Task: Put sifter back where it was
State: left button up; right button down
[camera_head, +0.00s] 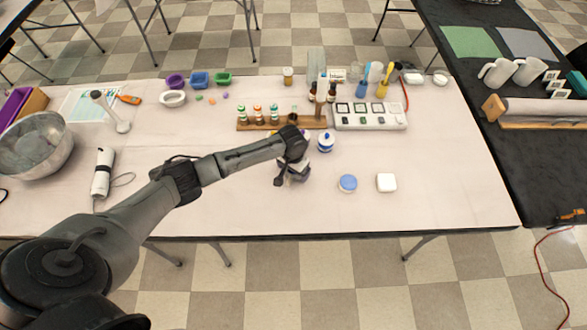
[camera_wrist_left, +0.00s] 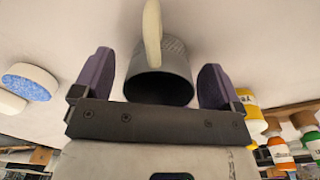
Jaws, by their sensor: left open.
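The sifter (camera_wrist_left: 165,75) is a grey cup with mesh-like sides and a cream handle. It shows in the left wrist view between the two purple fingers of my left gripper (camera_wrist_left: 157,62), its dark open mouth facing the gripper body. The fingers are open, one on each side of the sifter, with a visible gap on each side. In the head view my left gripper (camera_head: 291,172) is low over the front middle of the table, largely hiding the sifter. I cannot tell whether the sifter touches the table. My right gripper is not in view.
Behind my left gripper stands a wooden rack (camera_head: 262,124) with several bottles. A blue-lidded white jar (camera_head: 325,143) is close on its right. The table (camera_head: 450,190) is clear at front right.

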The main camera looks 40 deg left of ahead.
pick_arm(q)
notch_tip(320, 180, up, 12)
jog(key=p, duration=0.3)
jog(key=s+d+f+m+t+h, duration=0.1)
jog(key=s+d+f+m, duration=0.4)
jog(key=s+d, duration=0.75)
jog(key=s+r+n+t, duration=0.1)
jog(key=s+r, duration=0.1)
jog(key=s, duration=0.7)
jog(key=s+a+r+n+t+y, duration=0.1)
jog(key=s+r, duration=0.1)
jog(key=s, duration=0.7)
jog(key=shift+a+t, duration=0.3)
jog(key=shift+r, duration=0.15)
